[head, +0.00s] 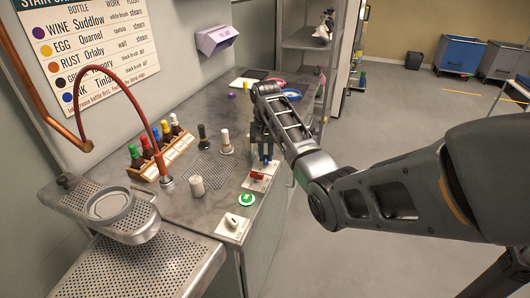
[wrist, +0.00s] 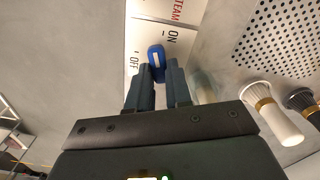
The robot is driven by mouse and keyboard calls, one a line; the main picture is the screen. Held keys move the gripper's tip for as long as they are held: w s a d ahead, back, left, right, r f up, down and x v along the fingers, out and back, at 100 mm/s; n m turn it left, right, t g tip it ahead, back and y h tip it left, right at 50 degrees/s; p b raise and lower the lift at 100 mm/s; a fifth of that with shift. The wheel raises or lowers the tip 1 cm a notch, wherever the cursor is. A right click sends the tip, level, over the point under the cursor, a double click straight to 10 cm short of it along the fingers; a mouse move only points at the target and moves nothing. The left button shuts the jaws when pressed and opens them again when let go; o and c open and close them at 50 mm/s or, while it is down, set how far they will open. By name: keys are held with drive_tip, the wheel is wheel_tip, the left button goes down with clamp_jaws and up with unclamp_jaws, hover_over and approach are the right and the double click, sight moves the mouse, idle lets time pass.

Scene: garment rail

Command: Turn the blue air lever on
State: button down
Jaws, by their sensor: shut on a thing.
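The blue air lever (wrist: 156,55) stands on a white plate (wrist: 150,38) printed ON and OFF. In the wrist view its blue knob shows between the two marks; which position it is set to I cannot tell. My gripper (wrist: 160,75) is shut on the lever, with a finger on each side, and hides its lower part. In the head view my gripper (head: 265,150) points down at the counter's right side, and the lever is largely hidden by the fingers.
A red lever (head: 257,175) on its own white plate is close in front of my gripper. A green button (head: 246,199) and another white switch plate (head: 232,226) lie nearer. Brushes (head: 226,142) stand to the left, beside a bottle rack (head: 160,155).

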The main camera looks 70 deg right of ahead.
drive_tip(key=shift+s+m, duration=0.15)
drive_tip(key=shift+m, duration=1.95)
drive_tip(key=c, duration=1)
unclamp_jaws()
drive_tip(key=shift+c, duration=0.2)
